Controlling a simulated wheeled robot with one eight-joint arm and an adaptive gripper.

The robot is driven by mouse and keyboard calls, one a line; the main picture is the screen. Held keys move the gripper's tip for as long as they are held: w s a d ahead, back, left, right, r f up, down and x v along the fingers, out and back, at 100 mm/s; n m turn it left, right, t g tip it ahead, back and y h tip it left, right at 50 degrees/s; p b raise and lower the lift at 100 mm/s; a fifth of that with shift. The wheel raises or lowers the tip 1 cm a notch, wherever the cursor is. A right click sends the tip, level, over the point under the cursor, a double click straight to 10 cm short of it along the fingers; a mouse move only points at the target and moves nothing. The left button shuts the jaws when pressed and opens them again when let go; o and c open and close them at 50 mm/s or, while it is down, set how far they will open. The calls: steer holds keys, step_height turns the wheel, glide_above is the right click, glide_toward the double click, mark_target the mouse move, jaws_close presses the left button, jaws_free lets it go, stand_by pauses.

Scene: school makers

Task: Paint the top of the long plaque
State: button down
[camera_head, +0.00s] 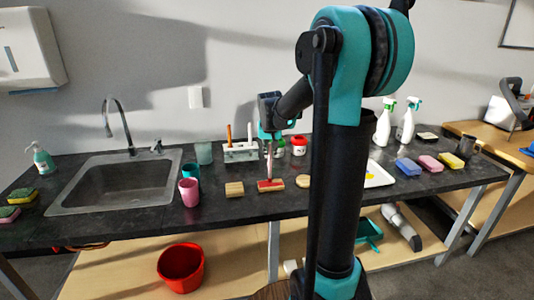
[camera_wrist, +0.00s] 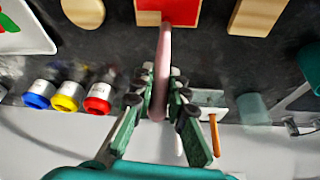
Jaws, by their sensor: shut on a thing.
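The long plaque (camera_head: 270,186) lies on the dark counter, its top mostly red with pale wood at the edges. It also shows at the top edge of the wrist view (camera_wrist: 168,12), partly cut off. My gripper (camera_wrist: 160,95) is shut on a paintbrush (camera_wrist: 162,70) with a pinkish handle. The brush (camera_head: 269,160) points down, and its tip is at the red top of the plaque. Whether it touches is hard to tell. In the head view my gripper (camera_head: 269,136) is above and behind the plaque.
A square wooden plaque (camera_head: 234,189) lies left of the long one, a round one (camera_head: 303,181) right. Blue (camera_wrist: 40,94), yellow (camera_wrist: 68,96) and red (camera_wrist: 98,98) paint pots stand behind. A white palette (camera_head: 378,175) lies further right. Pink (camera_head: 188,192) and teal (camera_head: 191,171) cups stand left.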

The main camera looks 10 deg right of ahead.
steer(key=d+r, duration=0.4)
steer(key=r, duration=0.3)
steer(key=shift+d, duration=0.15)
stand_by(2.1)
